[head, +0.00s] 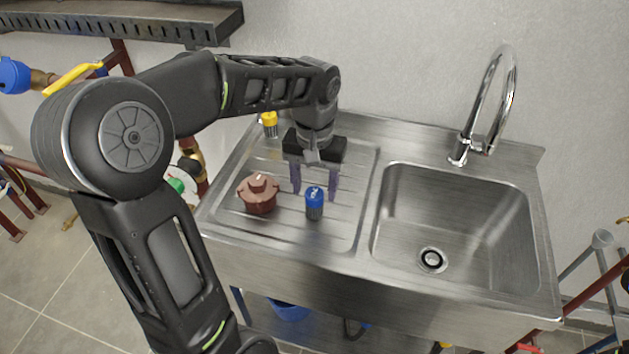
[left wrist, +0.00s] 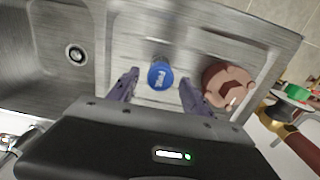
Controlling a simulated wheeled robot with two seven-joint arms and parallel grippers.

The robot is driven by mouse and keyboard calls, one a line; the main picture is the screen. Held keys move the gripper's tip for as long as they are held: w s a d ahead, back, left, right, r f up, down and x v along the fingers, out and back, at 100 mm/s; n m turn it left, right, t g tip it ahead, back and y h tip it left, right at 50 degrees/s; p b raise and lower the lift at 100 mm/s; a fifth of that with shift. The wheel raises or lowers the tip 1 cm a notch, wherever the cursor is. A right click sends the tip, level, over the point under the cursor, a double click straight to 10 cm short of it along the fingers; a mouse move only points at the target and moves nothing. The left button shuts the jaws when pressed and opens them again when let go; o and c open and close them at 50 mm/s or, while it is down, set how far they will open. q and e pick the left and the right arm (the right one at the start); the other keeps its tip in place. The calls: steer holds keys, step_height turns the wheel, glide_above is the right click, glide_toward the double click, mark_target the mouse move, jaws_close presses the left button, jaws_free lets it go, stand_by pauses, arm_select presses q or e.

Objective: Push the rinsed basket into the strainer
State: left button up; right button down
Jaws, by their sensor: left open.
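A small cylinder with a blue top (head: 315,195) and a dark lower part stands upright on the sink's ribbed drainboard. A similar one with a yellow top (head: 269,122) stands at the back left of the board. I cannot tell which is the rinsed basket. My left gripper (head: 314,194) points down and is open, its fingers to either side of the blue-topped cylinder. In the left wrist view the blue top (left wrist: 161,76) shows between the fingertips, with gaps on both sides. I cannot pick out the strainer with certainty. My right gripper is not in view.
A red-brown lobed cap (head: 258,194) lies on the drainboard left of the blue-topped cylinder. The empty basin (head: 461,216) and curved faucet (head: 490,105) are to the right. A brass fitting (left wrist: 280,119) and a green part (left wrist: 298,91) lie beyond the board's edge.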

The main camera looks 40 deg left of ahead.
arm_select(q)
steer(key=shift+f+b, duration=0.3)
steer(key=shift+f, duration=0.45)
jaws_close()
stand_by(0.5)
step_height(320, 180, up, 9)
steer(key=p, duration=0.7)
steer(key=shift+r, duration=0.1)
